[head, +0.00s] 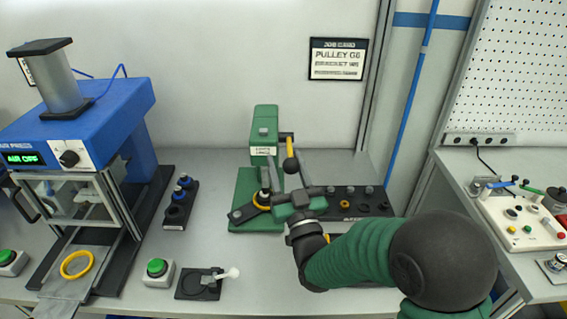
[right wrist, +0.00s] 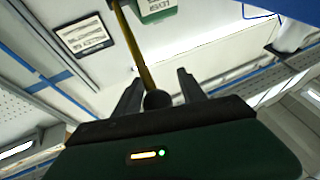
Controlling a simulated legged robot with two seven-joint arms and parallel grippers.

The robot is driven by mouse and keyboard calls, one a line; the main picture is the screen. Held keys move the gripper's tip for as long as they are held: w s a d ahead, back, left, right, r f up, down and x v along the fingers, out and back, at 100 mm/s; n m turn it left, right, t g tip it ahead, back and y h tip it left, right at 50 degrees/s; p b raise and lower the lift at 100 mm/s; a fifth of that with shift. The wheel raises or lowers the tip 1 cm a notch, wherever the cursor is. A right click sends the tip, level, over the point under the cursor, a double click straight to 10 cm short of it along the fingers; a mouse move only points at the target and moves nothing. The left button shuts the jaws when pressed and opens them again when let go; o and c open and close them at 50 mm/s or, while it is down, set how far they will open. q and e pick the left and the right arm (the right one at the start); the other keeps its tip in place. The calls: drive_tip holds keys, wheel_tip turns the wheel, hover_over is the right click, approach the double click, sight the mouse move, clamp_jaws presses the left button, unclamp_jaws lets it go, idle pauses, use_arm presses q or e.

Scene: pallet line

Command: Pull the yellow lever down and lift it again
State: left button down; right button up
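The yellow lever (head: 289,147) is on the right side of the green press (head: 265,130) and ends in a black ball knob (head: 291,165). In the head view it runs from its pivot at the press head down to the knob. My right gripper (head: 289,174) is at the knob, a finger on either side. In the right wrist view the yellow lever (right wrist: 137,45) comes down to the knob (right wrist: 157,99) between the spread fingers (right wrist: 158,88). Gaps show beside the knob, so the gripper is open. My left gripper is out of view.
A black tray (head: 345,190) with several parts lies right of the press, partly behind my arm. A blue air press (head: 85,120) stands at the left. A black block with knobs (head: 178,205) and a green button (head: 157,268) are between. A job card (head: 337,59) hangs behind.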

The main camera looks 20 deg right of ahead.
drive_tip(key=shift+w+d+f, duration=0.1)
drive_tip(key=shift+d+f, duration=0.1)
drive_tip(key=shift+d, duration=0.35)
drive_tip(key=c, duration=0.5)
drive_tip(key=shift+c, duration=1)
drive_tip(key=shift+a, duration=0.45)
clamp_jaws()
drive_tip(key=shift+d, duration=0.2)
drive_tip(key=shift+a+r, duration=0.1)
